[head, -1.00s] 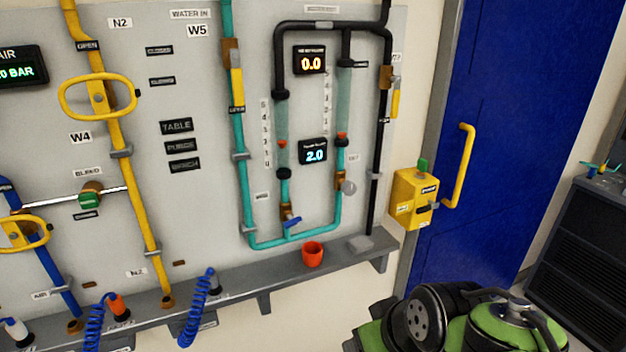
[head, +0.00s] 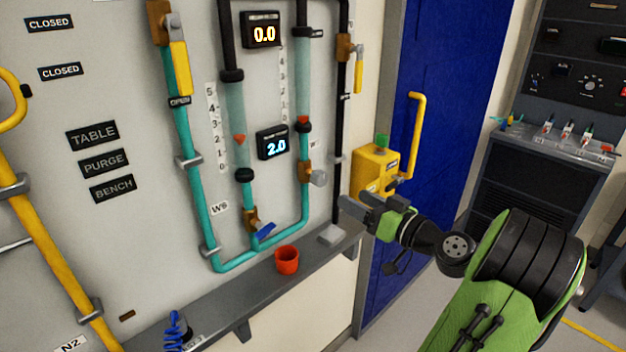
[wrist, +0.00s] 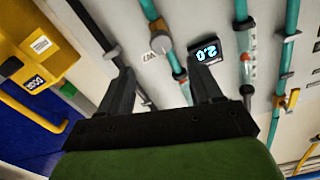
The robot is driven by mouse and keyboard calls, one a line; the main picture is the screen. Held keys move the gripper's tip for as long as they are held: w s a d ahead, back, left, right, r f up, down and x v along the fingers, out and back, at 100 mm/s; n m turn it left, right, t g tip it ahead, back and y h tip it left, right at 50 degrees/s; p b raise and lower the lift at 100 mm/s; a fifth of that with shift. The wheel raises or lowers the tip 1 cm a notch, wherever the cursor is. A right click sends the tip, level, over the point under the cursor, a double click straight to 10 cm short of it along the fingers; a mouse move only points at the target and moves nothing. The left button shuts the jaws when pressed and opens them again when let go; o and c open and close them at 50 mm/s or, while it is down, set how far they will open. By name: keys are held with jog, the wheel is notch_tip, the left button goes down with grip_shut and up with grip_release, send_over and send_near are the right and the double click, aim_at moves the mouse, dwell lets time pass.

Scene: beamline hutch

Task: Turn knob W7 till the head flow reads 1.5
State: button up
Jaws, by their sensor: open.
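The pale round knob (head: 319,178) sits low on the right flow tube of the panel. In the wrist view the knob (wrist: 161,43) shows beyond the fingertips, beside a tag that seems to read W7. My gripper (head: 358,204) is below and right of the knob in the head view. In the wrist view my gripper (wrist: 161,70) is open and empty, apart from the knob.
A blue-handled valve (head: 265,230) is on the left tube, near the W6 tag. A red cup (head: 287,260) stands on the ledge (head: 215,305). A yellow box (head: 375,170) is right of the panel, before the blue door (head: 440,90).

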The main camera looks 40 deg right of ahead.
aim_at(323, 182)
jog(key=w+p, duration=0.1)
jog(key=w, duration=1.1)
jog(key=shift+w+a+p, duration=0.1)
jog(key=shift+a+p, duration=0.1)
jog(key=shift+p, duration=0.2)
jog(key=c, duration=1)
